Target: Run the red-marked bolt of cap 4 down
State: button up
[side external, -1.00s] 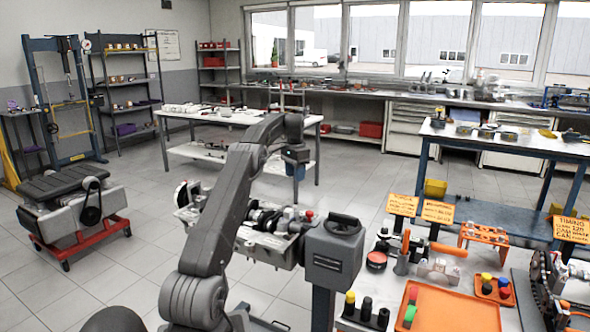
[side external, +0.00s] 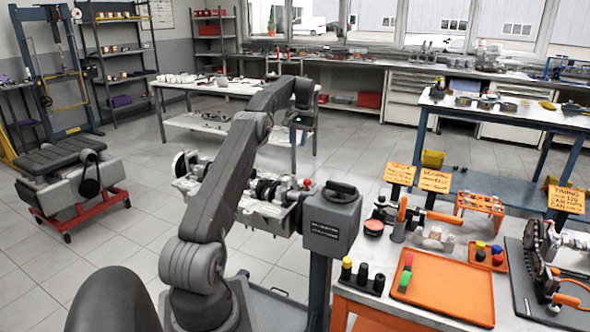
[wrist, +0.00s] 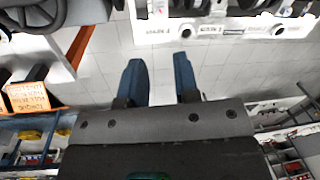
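The engine block (side external: 283,222) sits on a stand with its crankshaft and caps facing up. A red-topped part (side external: 307,183) stands at its right end; I cannot tell whether it is the marked bolt of cap 4. In the wrist view the block's labelled edge (wrist: 215,30) runs along the top, mostly cut off by the frame. My gripper (wrist: 160,78) has its two blue fingers apart with only floor between them. In the side view my wrist is above and behind the block, and the fingers are too small to make out.
A grey stand head with a handwheel (side external: 331,212) adjoins the block's right end. To the right, a bench holds an orange tray (side external: 445,290), several dark sockets (side external: 362,273) and orange signs (side external: 435,181). Open floor lies left of the block.

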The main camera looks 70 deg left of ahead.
aim_at(294, 176)
jog(key=w+d+n+g+y, duration=0.2)
jog(key=w+d+n, duration=0.1)
jog(key=n, duration=1.4)
jog(key=x, duration=1.4)
jog(key=shift+a+f, duration=0.1)
jog(key=shift+a, duration=0.05)
jog(key=shift+m, duration=0.3)
grip_shut()
